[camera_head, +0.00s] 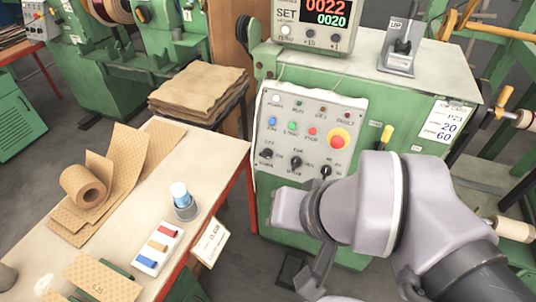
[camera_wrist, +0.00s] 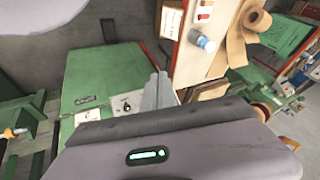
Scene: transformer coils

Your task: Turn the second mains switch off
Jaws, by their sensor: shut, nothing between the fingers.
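The cream control panel (camera_head: 352,103) is on the green cabinet. Along its bottom row are three black rotary knobs: a left one (camera_head: 266,153), a middle one (camera_head: 295,162) and a right one (camera_head: 325,171). Their labels are too small to read, so I cannot tell which is the second mains switch. In the wrist view one black knob (camera_wrist: 127,106) shows on a pale plate, just left of my gripper (camera_wrist: 159,78). My gripper is shut and empty. Its fingers seem close to the panel, but contact cannot be told.
A yellow-handled lever (camera_head: 385,135) stands out right of the panel. A red emergency button (camera_head: 339,139) is on the panel. The worktable (camera_head: 220,150) stands left of the cabinet, carrying a blue-and-white bottle (camera_head: 182,197) and a paper roll (camera_head: 84,186). A gap separates table and cabinet.

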